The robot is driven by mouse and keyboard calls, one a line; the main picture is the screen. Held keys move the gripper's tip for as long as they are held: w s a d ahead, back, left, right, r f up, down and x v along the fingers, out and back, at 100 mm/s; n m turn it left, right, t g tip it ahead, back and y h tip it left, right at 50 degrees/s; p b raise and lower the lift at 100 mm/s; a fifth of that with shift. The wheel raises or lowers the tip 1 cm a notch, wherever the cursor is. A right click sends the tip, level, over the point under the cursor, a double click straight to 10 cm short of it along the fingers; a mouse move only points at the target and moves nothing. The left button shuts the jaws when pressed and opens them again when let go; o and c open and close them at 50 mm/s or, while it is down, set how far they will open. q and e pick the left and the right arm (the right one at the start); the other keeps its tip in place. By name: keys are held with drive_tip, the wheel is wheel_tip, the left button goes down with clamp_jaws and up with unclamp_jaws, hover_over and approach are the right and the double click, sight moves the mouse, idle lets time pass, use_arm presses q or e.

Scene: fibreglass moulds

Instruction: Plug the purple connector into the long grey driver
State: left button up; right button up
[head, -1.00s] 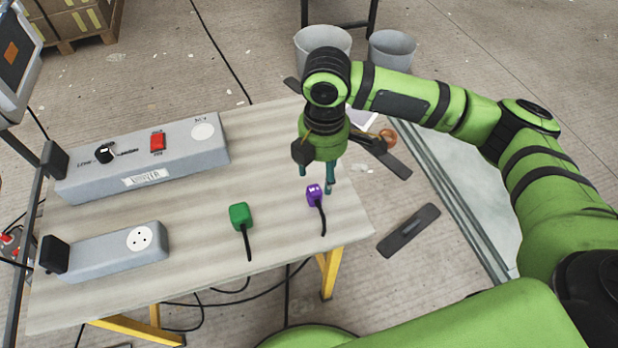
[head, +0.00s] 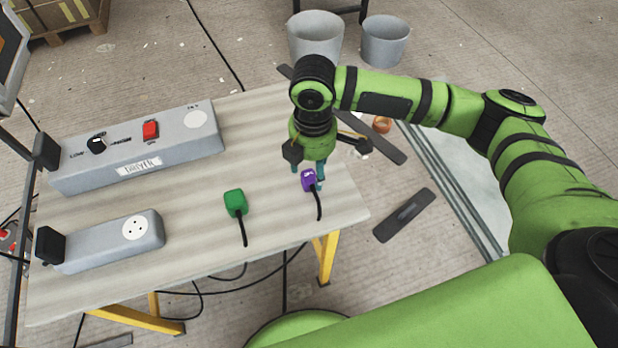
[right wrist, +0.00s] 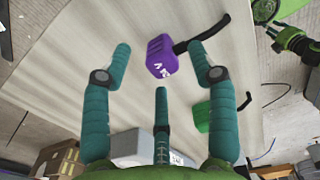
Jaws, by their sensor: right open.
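The purple connector (head: 309,180) stands near the right end of the table with a black cable trailing toward the front edge. My right gripper (head: 309,178) is open just above and behind it. In the right wrist view the purple connector (right wrist: 161,56) lies ahead, between the teal fingertips of the right gripper (right wrist: 160,70), with no finger visibly touching it. The long grey driver (head: 140,148) lies at the back left of the table, with a red switch, a black knob, a label and a round white socket (head: 196,119) on top.
A green connector (head: 235,202) with a black cable stands left of the purple one. A shorter grey box (head: 105,243) with a white round socket lies at the front left. The table (head: 190,225) is bare between them. Grey bins (head: 384,42) stand behind on the floor.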

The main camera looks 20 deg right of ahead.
sight(311, 173)
drive_tip(key=shift+a+f, duration=0.1)
drive_tip(key=shift+f, duration=1.45)
use_arm(q)
drive_tip(key=shift+s+f, duration=0.1)
drive_tip(key=shift+s, duration=0.1)
use_arm(e)
drive_tip(key=c, duration=1.1)
drive_tip(key=shift+w+r, duration=0.1)
drive_tip(key=shift+r, duration=0.45)
drive_tip(key=r, duration=0.3)
drive_tip(key=shift+s+d+r, duration=0.2)
drive_tip(key=shift+d+r, duration=0.05)
drive_tip(key=shift+d, duration=0.05)
use_arm(q)
drive_tip(key=shift+s+r+p, duration=0.25)
drive_tip(key=shift+r+p, duration=0.1)
drive_tip(key=shift+r, duration=0.05)
use_arm(e)
drive_tip(key=s+d+r, duration=0.6)
drive_tip(key=s+d, duration=0.1)
drive_tip(key=d, duration=0.1)
drive_tip(key=shift+d+r, duration=0.25)
drive_tip(key=shift+d, duration=0.05)
